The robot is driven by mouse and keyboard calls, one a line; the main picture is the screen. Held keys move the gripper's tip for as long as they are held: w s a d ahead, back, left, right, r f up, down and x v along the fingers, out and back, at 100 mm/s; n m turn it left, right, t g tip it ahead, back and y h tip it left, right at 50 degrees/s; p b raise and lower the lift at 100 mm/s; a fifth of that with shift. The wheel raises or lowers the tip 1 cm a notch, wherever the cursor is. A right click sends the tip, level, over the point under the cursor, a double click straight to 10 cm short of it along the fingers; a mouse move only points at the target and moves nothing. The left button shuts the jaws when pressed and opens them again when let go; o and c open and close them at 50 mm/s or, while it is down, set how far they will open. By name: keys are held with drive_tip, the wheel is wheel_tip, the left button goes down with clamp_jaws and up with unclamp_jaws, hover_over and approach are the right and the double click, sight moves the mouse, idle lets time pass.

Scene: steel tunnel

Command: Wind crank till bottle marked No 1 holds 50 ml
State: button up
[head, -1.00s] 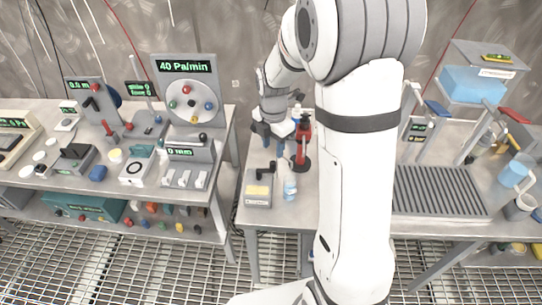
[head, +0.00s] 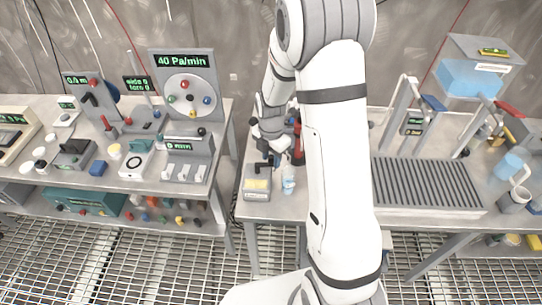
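A small grey box with a black crank (head: 264,166) on top and a yellow label (head: 257,184) on its front stands at the front left of the middle table. A small clear bottle with bluish contents (head: 288,181) stands just right of the box; its marking and level are too small to read. My gripper (head: 268,153) points down just above the crank handle. Its fingers are small and partly overlap the crank, so I cannot tell whether they are open or touching it. A red and black bottle-like thing (head: 298,148) stands behind, partly hidden by my arm.
The left bench carries a grey panel reading 40 Pa/min (head: 183,85) and several small devices. A ribbed grey tray (head: 425,184) and a tilted blue container (head: 468,78) are on the right. A gap separates the left bench from the middle table.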

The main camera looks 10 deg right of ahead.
clamp_jaws()
drive_tip(key=shift+s, duration=0.1)
